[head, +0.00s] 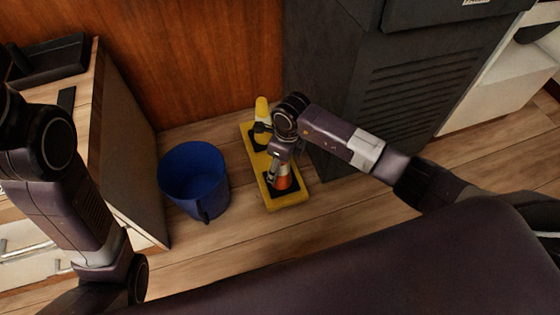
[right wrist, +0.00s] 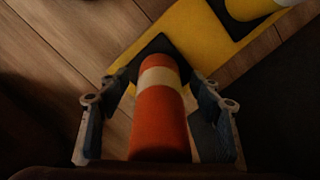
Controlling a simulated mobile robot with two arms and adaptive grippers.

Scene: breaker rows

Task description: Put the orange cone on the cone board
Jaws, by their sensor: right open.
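The orange cone (head: 283,182), with a white band, is at the near end of the yellow cone board (head: 288,201). Its lower end is over a black square of the board, seemingly resting there. My right gripper (head: 278,172) is just above and around it. In the right wrist view the cone (right wrist: 160,115) stands between the fingers of the open right gripper (right wrist: 158,122), with gaps on both sides. The board also shows there (right wrist: 190,40). My left arm is at the left of the head view, but its gripper is not visible.
A yellow and white cone (head: 262,108) stands on the far end of the board. A blue bin (head: 195,180) is left of the board. A wooden-topped cabinet (head: 125,150) is further left, and a dark grey vented cabinet (head: 415,85) is at the right. Bare floor lies in front.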

